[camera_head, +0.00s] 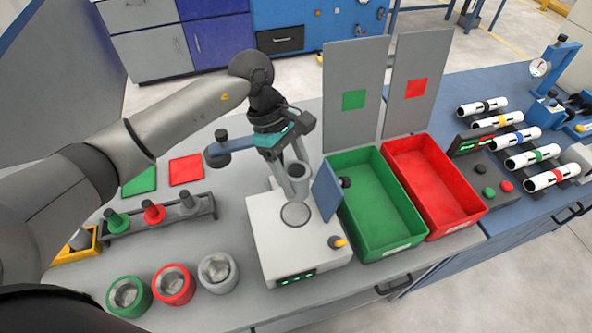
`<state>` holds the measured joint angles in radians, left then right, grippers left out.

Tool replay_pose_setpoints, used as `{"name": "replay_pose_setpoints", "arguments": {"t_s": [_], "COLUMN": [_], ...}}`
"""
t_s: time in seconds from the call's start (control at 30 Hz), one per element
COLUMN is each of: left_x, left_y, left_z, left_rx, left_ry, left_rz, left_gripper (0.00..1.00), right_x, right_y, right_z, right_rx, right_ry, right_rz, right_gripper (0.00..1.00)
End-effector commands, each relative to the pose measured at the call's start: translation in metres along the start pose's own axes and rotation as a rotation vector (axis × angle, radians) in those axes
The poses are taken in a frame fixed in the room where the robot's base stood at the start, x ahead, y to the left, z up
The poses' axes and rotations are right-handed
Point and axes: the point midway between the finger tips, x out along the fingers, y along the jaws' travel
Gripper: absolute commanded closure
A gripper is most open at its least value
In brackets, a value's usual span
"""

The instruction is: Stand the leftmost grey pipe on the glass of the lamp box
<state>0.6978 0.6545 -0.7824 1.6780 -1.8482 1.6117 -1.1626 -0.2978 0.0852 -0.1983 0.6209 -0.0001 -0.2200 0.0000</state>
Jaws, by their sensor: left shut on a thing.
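The lamp box (265,250) is a white box on the grey table, with a round grey glass (295,214) on its top. My left gripper (298,182) reaches in from the upper left and points down over the lamp box. It is shut on a short grey pipe (298,170), which looks about upright just above or at the far edge of the glass. The fingers partly hide the pipe, and I cannot tell whether it touches the box. My right gripper is not in view.
A blue flap (327,190) stands at the box's right side, beside a green bin (375,212) and a red bin (435,190). At left are a rack with coloured posts (155,218) and green, red and grey cups (217,272). Striped pipes (515,139) lie far right.

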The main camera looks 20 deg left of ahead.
Motion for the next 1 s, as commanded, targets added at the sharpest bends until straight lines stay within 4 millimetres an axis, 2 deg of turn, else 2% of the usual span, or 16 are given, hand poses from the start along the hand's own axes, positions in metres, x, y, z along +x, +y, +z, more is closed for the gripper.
{"name": "replay_pose_setpoints", "arguments": {"t_s": [0.33, 0.67, 0.8, 1.0], "left_x": [0.018, 0.049, 0.062, 0.072], "left_y": [0.0, -0.001, 0.0, 0.0], "left_z": [-0.007, -0.02, -0.026, -0.03], "left_rx": [-0.002, -0.002, 0.0, -0.001], "left_ry": [-0.002, -0.002, 0.0, 0.0], "left_rz": [0.0, -0.001, 0.0, 0.001], "left_gripper": [0.98, 0.98, 0.98, 0.98], "right_x": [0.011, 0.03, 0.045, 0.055], "right_y": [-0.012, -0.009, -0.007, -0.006], "right_z": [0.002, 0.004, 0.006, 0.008], "right_rx": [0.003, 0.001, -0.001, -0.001], "right_ry": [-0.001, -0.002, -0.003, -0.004], "right_rz": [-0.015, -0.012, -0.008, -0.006], "right_gripper": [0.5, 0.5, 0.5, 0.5]}}
